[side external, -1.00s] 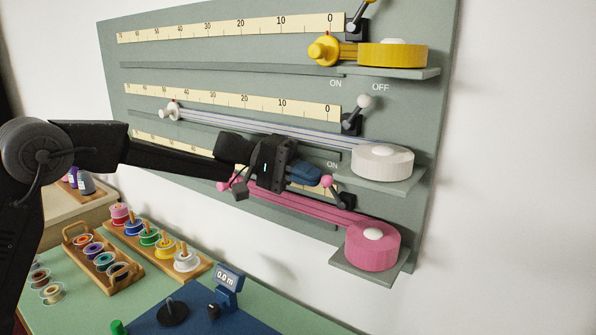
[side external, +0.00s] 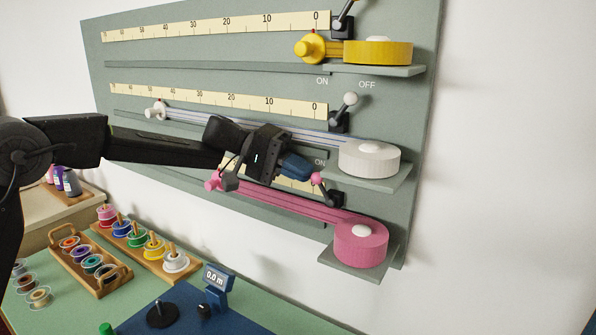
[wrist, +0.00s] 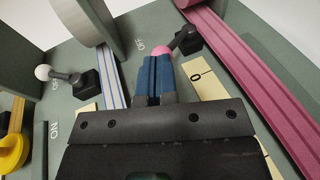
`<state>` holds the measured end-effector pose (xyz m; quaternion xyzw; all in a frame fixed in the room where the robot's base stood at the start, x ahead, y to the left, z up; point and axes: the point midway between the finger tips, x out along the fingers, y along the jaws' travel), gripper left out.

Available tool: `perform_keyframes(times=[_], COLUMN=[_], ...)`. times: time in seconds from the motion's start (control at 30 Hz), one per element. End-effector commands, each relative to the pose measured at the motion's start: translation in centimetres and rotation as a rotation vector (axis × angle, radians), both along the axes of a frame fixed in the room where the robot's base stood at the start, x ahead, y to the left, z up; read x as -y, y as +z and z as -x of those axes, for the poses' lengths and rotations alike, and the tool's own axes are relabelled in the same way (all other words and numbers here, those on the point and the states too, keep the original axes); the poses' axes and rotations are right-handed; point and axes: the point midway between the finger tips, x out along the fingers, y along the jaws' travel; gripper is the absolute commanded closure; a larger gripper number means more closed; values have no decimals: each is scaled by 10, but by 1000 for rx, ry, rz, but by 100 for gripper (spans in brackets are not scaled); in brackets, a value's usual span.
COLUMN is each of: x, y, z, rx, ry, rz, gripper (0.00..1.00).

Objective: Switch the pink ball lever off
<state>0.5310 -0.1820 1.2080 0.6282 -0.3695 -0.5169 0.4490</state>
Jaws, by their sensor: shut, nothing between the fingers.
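The pink ball lever (side external: 316,178) stands at the right end of the bottom row, above the pink ribbon roll (side external: 361,242). Its arm leans up and left from its black base, toward the ON side. In the wrist view the pink ball (wrist: 162,49) shows just beyond my fingertips, beside the OFF label (wrist: 139,46). My gripper (side external: 309,175) is shut and empty, its blue fingers close to the left of the ball. The fingertips hide part of the ball in the wrist view, and I cannot tell whether they touch it.
The white ball lever (side external: 350,99) and white roll (side external: 369,158) are in the row above. The yellow roll (side external: 378,52) is in the top row. Pink ribbon (side external: 280,199) stretches along below my gripper. Spool racks (side external: 88,264) stand on the green counter at lower left.

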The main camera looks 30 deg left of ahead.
Motion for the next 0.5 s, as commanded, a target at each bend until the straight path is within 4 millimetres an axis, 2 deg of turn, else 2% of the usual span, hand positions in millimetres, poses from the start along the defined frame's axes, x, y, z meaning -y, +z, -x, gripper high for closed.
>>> perform_keyframes(times=[0.37, 0.5], x=[19, 26], y=[14, 17], z=[0, 0], rx=[5, -1], ry=[-3, -1], rz=[-262, -251], gripper=[100, 100])
